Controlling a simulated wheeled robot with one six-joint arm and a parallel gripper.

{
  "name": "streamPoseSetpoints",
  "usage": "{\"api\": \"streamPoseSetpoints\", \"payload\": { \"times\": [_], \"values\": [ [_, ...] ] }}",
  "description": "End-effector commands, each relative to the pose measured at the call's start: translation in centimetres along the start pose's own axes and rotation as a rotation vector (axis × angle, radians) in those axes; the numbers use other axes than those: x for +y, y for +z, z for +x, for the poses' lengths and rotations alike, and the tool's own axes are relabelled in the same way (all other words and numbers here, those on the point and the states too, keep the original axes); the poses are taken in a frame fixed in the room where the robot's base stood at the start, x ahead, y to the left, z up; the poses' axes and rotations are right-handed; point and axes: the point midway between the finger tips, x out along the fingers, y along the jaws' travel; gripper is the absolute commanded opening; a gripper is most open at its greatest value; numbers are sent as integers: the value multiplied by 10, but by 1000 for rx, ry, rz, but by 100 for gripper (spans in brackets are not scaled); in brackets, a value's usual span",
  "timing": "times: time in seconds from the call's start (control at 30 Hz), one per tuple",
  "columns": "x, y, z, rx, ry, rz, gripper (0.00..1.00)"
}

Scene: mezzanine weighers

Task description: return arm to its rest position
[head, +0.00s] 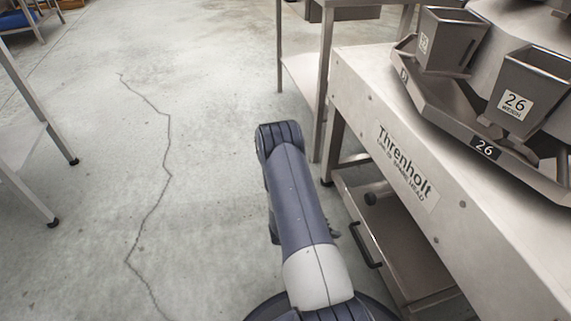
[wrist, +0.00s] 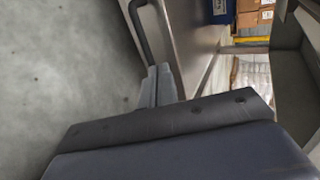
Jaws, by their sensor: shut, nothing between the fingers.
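My arm rises from the bottom centre of the head view, its dark blue link beside the steel weigher frame. Most of my gripper is hidden behind that link there. In the wrist view my gripper (wrist: 156,86) shows as two grey fingers close together, shut and empty. A dark blue link of my arm fills the bottom of that view.
The weigher frame (head: 440,215) with metal buckets (head: 518,92) stands close on the right. Below it is a steel drawer (head: 400,240) with a black handle (head: 364,245). A table leg (head: 40,130) stands left. Cracked concrete floor (head: 110,190) between is clear.

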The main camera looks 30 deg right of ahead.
Motion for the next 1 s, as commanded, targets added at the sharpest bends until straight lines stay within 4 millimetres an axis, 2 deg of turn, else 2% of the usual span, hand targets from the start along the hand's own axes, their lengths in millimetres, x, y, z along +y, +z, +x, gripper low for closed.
{"api": "streamPoseSetpoints", "payload": {
  "times": [0.23,0.37,0.47,0.83,1.0],
  "values": [
    [0,0,1,0,0,0,0],
    [1,0,10,2,0,1,0],
    [2,-1,24,4,1,2,0],
    [4,-2,96,5,0,3,0],
    [-8,1,118,2,0,4,0]
  ]
}}
